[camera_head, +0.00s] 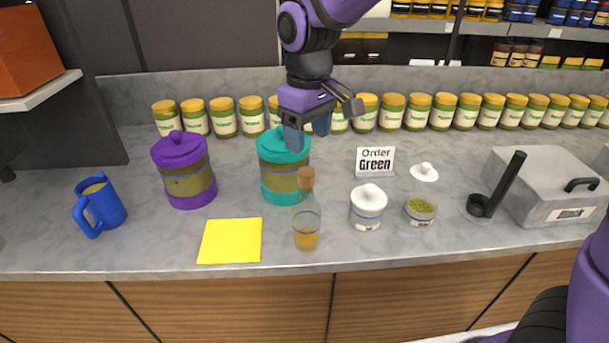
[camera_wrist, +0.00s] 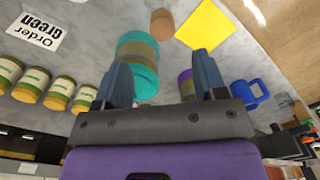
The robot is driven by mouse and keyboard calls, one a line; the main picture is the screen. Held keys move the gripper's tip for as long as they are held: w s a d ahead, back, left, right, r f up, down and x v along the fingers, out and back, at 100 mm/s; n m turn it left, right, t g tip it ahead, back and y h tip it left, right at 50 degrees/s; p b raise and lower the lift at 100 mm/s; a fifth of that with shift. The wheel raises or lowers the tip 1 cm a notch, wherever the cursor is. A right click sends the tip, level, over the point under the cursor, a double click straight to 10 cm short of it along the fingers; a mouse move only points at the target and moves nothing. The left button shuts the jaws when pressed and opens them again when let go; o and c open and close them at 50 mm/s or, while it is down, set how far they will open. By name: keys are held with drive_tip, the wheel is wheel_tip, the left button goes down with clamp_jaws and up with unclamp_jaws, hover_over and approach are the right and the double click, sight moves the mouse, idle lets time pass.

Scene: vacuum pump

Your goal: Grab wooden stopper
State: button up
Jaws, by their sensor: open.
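The wooden stopper (camera_head: 306,179) is a brown cork in the neck of a clear glass bottle (camera_head: 306,222) with amber liquid, standing upright near the counter's front. In the wrist view the stopper (camera_wrist: 162,24) is a brown round shape at the top, beyond the fingertips. My gripper (camera_head: 308,138) is open and empty, above and behind the stopper, over the teal-lidded jar (camera_head: 272,190). The jar also shows between and behind the fingers in the wrist view (camera_wrist: 140,60). The gripper does not touch the stopper. The far finger is partly hidden in the head view.
A purple-lidded jar (camera_head: 190,188), blue mug (camera_head: 103,207) and yellow paper (camera_head: 230,241) are left of the bottle. A white lidded pot (camera_head: 367,207), small herb bowl (camera_head: 420,210), order sign (camera_head: 375,161) and grey box (camera_head: 545,190) are right. Several yellow-lidded jars line the back.

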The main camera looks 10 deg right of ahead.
sight(307, 171)
wheel_tip(307, 171, down, 9)
drive_tip(key=shift+s+a, duration=0.1)
drive_tip(key=shift+s, duration=0.05)
idle(0.4)
drive_tip(key=shift+c, duration=0.5)
drive_tip(key=c, duration=0.9)
